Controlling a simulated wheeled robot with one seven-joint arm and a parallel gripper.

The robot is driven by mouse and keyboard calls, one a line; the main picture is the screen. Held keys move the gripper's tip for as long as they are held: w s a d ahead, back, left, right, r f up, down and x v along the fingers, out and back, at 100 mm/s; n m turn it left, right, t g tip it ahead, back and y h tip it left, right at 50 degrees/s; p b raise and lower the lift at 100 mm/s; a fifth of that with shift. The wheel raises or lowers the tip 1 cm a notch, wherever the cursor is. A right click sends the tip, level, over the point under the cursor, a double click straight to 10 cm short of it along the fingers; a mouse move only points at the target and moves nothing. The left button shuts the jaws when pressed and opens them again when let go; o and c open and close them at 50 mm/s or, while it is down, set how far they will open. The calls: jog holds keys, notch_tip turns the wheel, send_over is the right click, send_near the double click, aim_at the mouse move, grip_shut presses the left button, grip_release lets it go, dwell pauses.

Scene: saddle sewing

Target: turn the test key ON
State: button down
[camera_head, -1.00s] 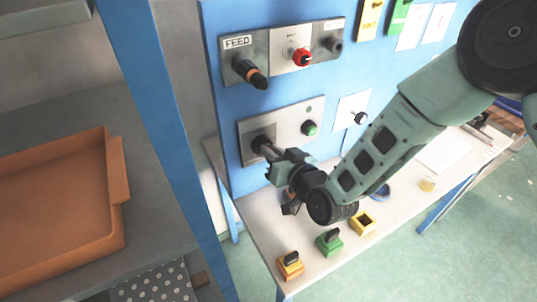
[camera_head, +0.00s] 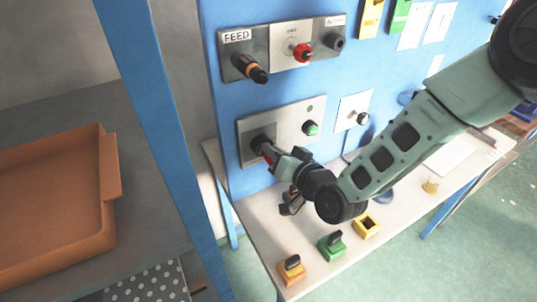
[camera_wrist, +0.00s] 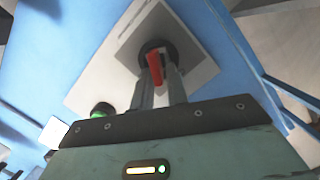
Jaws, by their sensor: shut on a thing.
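The test key, a red bar (camera_wrist: 155,68) set in a round black housing, is on the grey plate (camera_head: 244,132) low on the blue panel. It also shows as a small red patch at my fingertips (camera_head: 268,154) in the head view. My gripper (camera_wrist: 160,82) is shut on the red bar, with its fingers on either side of it. In the wrist view the bar looks slightly tilted. My fingers hide part of the housing, and I can read no ON mark.
A green button (camera_head: 311,128) sits on the same plate, right of the key. Above are the FEED plug (camera_head: 250,68) and a red knob (camera_head: 302,52). Orange (camera_head: 291,267), green (camera_head: 331,243) and yellow (camera_head: 366,226) blocks stand on the bench. An orange tray (camera_head: 108,180) is at left.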

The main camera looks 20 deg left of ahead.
jog(key=m+b, duration=0.2)
jog(key=shift+w+d+f+m+y+b, duration=0.1)
jog(key=shift+w+d+m+y+b, duration=0.05)
jog(key=shift+m+y+b, duration=0.25)
dwell(0.4)
jog(key=m+b, duration=0.2)
jog(key=shift+w+d+f+m+y, duration=0.15)
jog(key=shift+f+m+y, duration=0.1)
jog(key=shift+m+y, duration=0.15)
dwell(0.3)
jog(key=shift+b, duration=0.35)
